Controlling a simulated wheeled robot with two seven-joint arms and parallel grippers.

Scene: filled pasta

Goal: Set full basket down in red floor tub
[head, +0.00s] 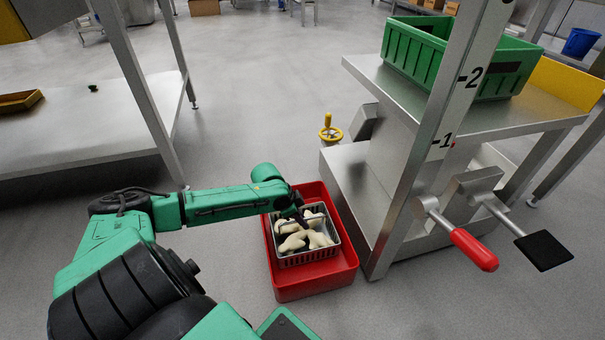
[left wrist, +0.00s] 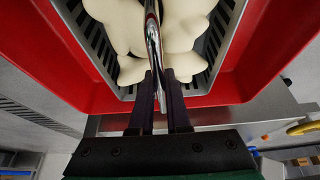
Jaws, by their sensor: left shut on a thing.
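The red floor tub (head: 318,284) stands on the grey floor in the middle of the head view. The basket (head: 322,257), a grey slatted one filled with several pale pasta pieces (head: 294,242), is inside the tub's outline. My left gripper (head: 300,216) is over the basket, shut on its thin metal handle. In the left wrist view the fingers (left wrist: 160,95) close on the handle, with the pasta and basket beyond and the red tub (left wrist: 80,75) around them. Whether the basket's bottom touches the tub floor is hidden. My right gripper is not in view.
A steel machine stand (head: 350,195) with a red-handled lever (head: 474,249) stands close to the tub's right. A green crate (head: 410,55) sits on its upper shelf. A steel table (head: 70,125) is at left. The floor behind the tub is clear.

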